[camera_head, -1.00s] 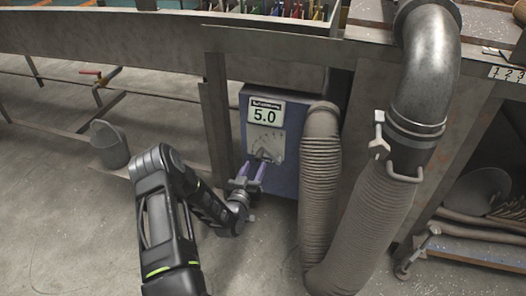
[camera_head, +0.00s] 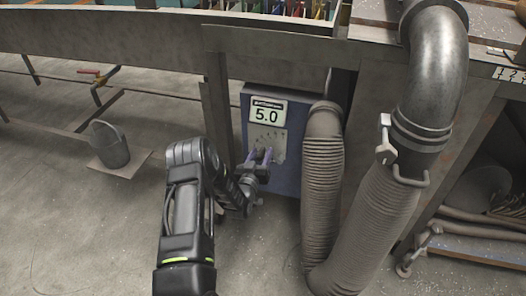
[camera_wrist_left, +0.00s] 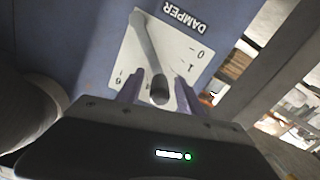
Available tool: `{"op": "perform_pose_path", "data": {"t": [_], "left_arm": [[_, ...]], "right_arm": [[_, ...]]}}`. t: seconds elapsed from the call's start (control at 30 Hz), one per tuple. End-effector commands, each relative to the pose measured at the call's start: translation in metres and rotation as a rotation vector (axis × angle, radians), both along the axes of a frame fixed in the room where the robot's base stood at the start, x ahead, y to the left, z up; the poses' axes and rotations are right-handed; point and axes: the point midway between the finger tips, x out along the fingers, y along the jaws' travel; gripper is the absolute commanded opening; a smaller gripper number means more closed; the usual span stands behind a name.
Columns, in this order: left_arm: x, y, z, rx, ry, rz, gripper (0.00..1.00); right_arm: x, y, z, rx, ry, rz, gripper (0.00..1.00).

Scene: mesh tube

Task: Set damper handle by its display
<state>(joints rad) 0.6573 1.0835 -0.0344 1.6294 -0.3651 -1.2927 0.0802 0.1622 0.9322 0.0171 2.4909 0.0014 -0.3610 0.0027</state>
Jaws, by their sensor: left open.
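The blue damper box (camera_head: 285,180) stands under the bench, with a white display (camera_head: 266,113) that reads 5.0. Below the display is the dial plate (camera_head: 262,136); it also shows upside down in the left wrist view (camera_wrist_left: 188,52), marked DAMPER. The grey damper handle (camera_wrist_left: 146,42) crosses the plate there, and its rounded end lies between my fingers. My left gripper (camera_head: 262,155) is in front of the lower dial and hides the handle in the head view. In the wrist view my left gripper (camera_wrist_left: 160,82) is open around the handle end; contact cannot be told.
A ribbed grey hose (camera_head: 322,185) stands close to the right of the box, joined to a large metal duct (camera_head: 432,80). A bench leg (camera_head: 218,115) is just left of the box. A grey bucket (camera_head: 110,146) stands on the floor further left.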

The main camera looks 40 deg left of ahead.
Motion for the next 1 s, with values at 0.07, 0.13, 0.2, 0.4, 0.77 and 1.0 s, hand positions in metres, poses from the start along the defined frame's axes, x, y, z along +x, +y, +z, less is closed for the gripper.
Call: {"op": "perform_pose_path", "data": {"t": [0.07, 0.13, 0.2, 0.4, 0.77, 1.0], "left_arm": [[0.011, 0.003, -0.002, 0.001, -0.002, -0.001, 0.44], [0.017, 0.005, -0.001, 0.0, -0.001, -0.001, 0.44], [0.021, 0.006, -0.001, 0.0, 0.0, -0.001, 0.44], [0.022, 0.007, 0.0, 0.0, 0.0, -0.001, 0.44], [0.022, 0.007, 0.0, 0.0, 0.0, -0.001, 0.22], [0.022, 0.007, 0.0, 0.0, 0.0, 0.0, 0.02]], "right_arm": [[0.001, -0.001, -0.005, -0.001, -0.002, -0.003, 0.48], [0.002, -0.002, -0.006, -0.002, -0.002, -0.004, 0.48], [0.002, -0.002, -0.006, -0.003, -0.003, -0.005, 0.48], [0.002, -0.002, -0.006, -0.003, -0.004, -0.005, 0.48], [0.002, -0.002, -0.006, -0.003, -0.003, -0.005, 0.48], [0.002, -0.002, -0.006, -0.003, -0.003, -0.005, 0.48]]}}
